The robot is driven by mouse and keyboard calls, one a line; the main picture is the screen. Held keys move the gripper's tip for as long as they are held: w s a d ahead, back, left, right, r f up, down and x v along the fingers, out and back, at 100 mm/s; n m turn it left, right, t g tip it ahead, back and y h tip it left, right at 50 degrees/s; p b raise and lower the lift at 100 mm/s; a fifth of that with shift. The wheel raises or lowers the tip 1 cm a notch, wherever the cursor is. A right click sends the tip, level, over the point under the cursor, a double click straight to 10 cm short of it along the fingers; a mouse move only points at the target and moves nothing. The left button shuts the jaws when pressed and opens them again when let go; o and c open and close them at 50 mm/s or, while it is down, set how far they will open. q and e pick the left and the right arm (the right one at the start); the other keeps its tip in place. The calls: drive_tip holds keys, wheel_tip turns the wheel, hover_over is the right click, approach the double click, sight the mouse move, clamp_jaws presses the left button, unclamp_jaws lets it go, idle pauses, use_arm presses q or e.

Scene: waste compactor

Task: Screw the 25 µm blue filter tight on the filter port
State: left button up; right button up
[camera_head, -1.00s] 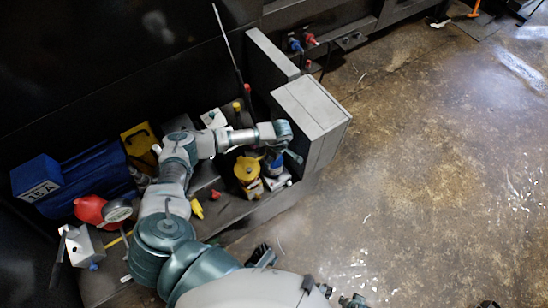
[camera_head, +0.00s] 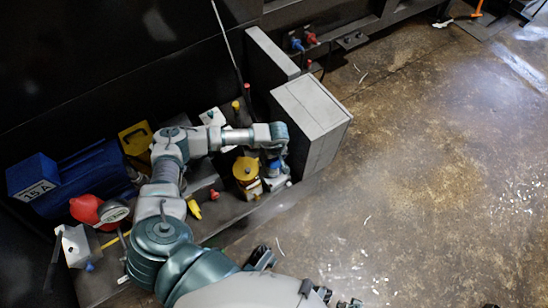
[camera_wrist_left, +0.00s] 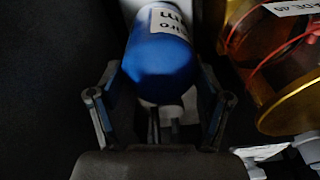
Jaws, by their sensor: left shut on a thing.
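The blue filter (camera_wrist_left: 160,62) is a rounded cylinder with a white printed label, only partly readable. My left gripper (camera_wrist_left: 160,97) has its fingers on both sides of it and is shut on it. In the head view, the blue filter (camera_head: 272,168) shows as a small blue patch beneath my left wrist, beside a yellow-topped cylinder (camera_head: 246,169). A pale fitting shows just below the filter in the wrist view. The filter port and its thread cannot be made out.
A grey box (camera_head: 312,112) stands close to the right of my left wrist. A blue motor (camera_head: 92,178), a red round part (camera_head: 86,209) and a yellow bracket (camera_head: 137,138) lie to the left. The floor at right is open.

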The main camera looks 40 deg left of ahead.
use_arm(q)
drive_tip(key=m, duration=0.4)
drive_tip(key=shift+s+f+b, duration=0.1)
drive_tip(key=shift+b, duration=0.3)
use_arm(e)
drive_tip(key=shift+s+f, duration=0.2)
drive_tip(key=shift+f, duration=0.45)
drive_tip(key=shift+f, duration=0.1)
use_arm(q)
drive_tip(key=m+b, duration=0.1)
drive_tip(key=m, duration=0.4)
drive_tip(key=shift+t+h, duration=0.4)
use_arm(e)
drive_tip(key=shift+s+f, duration=0.35)
drive_tip(key=shift+f, duration=0.45)
